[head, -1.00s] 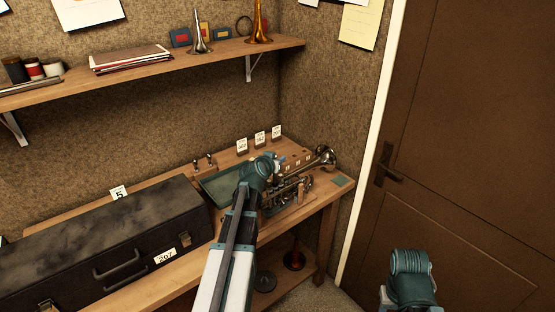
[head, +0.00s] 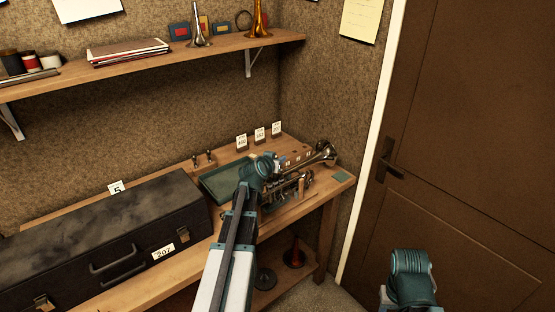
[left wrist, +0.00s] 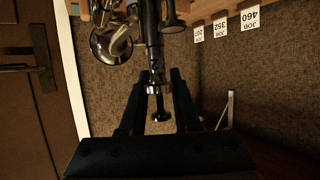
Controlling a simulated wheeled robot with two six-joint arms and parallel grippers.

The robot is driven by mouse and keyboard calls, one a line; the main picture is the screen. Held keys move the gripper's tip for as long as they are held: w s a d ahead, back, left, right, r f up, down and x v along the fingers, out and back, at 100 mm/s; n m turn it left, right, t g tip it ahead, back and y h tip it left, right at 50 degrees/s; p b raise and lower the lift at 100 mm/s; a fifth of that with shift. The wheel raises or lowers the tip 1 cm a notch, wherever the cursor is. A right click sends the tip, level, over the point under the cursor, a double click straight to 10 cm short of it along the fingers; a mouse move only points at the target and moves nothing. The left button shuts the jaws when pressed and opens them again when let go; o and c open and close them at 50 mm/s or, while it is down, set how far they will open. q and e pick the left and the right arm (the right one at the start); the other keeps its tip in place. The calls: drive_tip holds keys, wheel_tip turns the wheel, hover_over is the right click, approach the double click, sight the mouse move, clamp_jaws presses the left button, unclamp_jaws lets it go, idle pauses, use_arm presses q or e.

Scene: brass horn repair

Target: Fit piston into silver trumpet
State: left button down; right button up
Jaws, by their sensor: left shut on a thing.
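The silver trumpet (head: 298,186) lies on the right part of the wooden bench, its bell (head: 325,153) toward the back right. My left gripper (left wrist: 157,85) reaches over it; in the head view its fingers are hidden behind my arm. In the left wrist view its two dark fingers are shut on the piston (left wrist: 154,72), whose stem and round button stick out between them. The piston's other end lines up with the trumpet's valve section (left wrist: 122,38). I cannot tell whether it is inside a casing. Only a teal link of my right arm shows at lower right.
A black case (head: 110,245) tagged 207 fills the bench's left. A green tray (head: 222,182) lies left of the trumpet. Job cards (head: 260,135) stand behind a wooden block (head: 292,155). A shelf (head: 190,57) hangs above, and a door (head: 470,150) is at right.

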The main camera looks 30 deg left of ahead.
use_arm(q)
drive_tip(key=shift+r, duration=0.2)
drive_tip(key=shift+r+p, duration=1.15)
drive_tip(key=shift+p, duration=0.25)
drive_tip(key=shift+f+b, duration=1.4)
idle(0.7)
drive_tip(key=c, duration=0.5)
unclamp_jaws()
drive_tip(key=shift+r, duration=0.1)
drive_tip(key=shift+c, duration=0.2)
drive_tip(key=p+v, duration=0.5)
drive_tip(key=v, duration=0.9)
drive_tip(key=shift+w+a, duration=0.1)
drive_tip(key=shift+a, duration=0.05)
